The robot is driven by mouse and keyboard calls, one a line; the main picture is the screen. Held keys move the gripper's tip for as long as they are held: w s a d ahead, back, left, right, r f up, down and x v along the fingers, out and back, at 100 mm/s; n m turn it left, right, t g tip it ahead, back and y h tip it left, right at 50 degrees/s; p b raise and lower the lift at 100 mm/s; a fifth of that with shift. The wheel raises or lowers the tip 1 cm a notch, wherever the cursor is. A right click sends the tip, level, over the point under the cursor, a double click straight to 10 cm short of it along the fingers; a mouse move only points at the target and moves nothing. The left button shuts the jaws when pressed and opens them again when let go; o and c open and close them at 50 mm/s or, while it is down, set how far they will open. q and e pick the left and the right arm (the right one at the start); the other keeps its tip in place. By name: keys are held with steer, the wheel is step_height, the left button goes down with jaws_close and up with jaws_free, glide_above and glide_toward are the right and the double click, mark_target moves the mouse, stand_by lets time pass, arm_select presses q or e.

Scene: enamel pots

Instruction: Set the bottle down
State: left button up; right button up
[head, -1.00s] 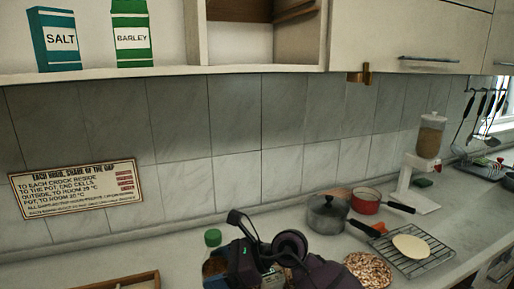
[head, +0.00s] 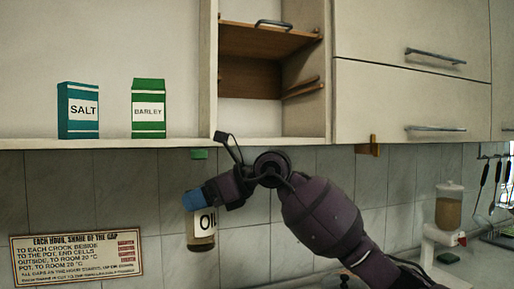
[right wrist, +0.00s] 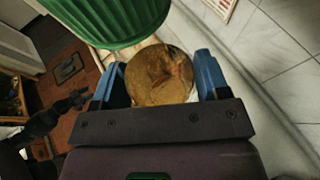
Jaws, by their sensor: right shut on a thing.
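The oil bottle (head: 203,243) has a white label with dark letters, brown contents and a green cap (head: 199,154). It hangs upright in front of the tiled wall, just below the shelf edge in the head view. My right gripper (head: 193,199) is shut on it, a blue finger across its upper part. In the right wrist view the round amber bottle (right wrist: 160,74) sits between both blue fingers, with the ribbed green cap (right wrist: 112,20) close to the lens. The bottle's underside is hidden. My left gripper is not in the head view.
The shelf (head: 30,144) holds a salt box (head: 78,112) and a barley box (head: 148,109). An open wooden cubby (head: 250,85) is beside them, with closed cupboards (head: 400,90) to the right. A sign (head: 77,257) hangs on the tiles. A dispenser (head: 448,210) stands at right.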

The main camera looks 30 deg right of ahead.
steer(key=s+d+r+m+t+h+b, duration=0.1)
steer(key=s+d+r+m+h, duration=0.25)
steer(key=d+r, duration=0.5)
steer(key=s+d+r+m+t+h, duration=0.2)
steer(key=d+r+m+h, duration=0.25)
steer(key=d+r, duration=0.35)
steer(key=s+d+r+m+t+h+b, duration=0.1)
steer(key=s+d+r+m+h, duration=0.25)
steer(key=d+r, duration=0.45)
steer(key=w+d+f+p, duration=0.1)
steer(key=w+p, duration=0.4)
steer(key=w, duration=1.3)
steer(key=shift+h+p, duration=0.35)
steer(key=shift+p, duration=0.05)
